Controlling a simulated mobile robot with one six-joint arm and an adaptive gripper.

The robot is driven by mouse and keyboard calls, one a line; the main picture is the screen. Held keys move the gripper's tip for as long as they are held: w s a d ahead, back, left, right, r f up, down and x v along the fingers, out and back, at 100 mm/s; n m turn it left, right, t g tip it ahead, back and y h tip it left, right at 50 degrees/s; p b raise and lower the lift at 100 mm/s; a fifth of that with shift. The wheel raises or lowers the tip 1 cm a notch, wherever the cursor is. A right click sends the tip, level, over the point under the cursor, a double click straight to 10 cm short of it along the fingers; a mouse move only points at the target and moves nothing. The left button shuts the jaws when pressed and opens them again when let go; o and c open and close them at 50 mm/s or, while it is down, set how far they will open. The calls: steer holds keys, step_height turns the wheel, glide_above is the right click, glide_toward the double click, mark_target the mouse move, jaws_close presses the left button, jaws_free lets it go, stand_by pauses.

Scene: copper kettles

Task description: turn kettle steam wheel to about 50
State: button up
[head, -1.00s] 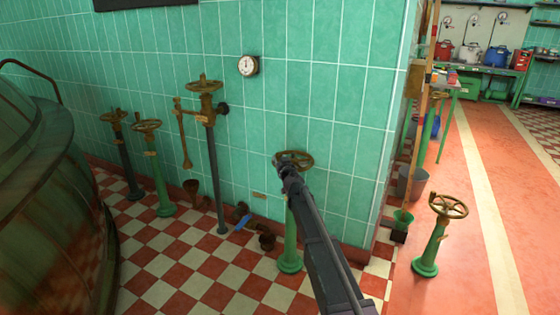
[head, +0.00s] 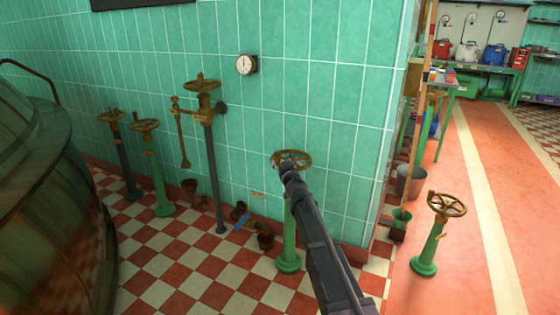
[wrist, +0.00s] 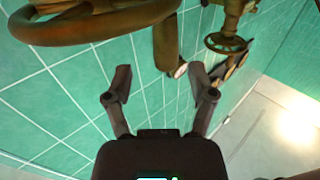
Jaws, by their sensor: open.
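A brass handwheel (head: 299,158) tops a green stand (head: 289,240) near the tiled wall. My gripper (head: 286,165) is at the near left side of this wheel and overlaps its rim in the head view. The wrist view shows part of a large wheel rim (wrist: 95,28) at upper left, outside the jaws. Contact with the wheel cannot be told. A round gauge (head: 246,64) hangs on the wall; its reading is too small to tell. No label shows which wheel is the kettle steam wheel.
Other brass wheels stand at left (head: 145,125), on a tall dark pipe (head: 202,86), and at right on a green stand (head: 446,205). A large dark kettle (head: 45,200) fills the left side.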

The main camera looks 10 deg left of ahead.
steer(key=v, duration=0.8)
steer(key=shift+w, duration=0.1)
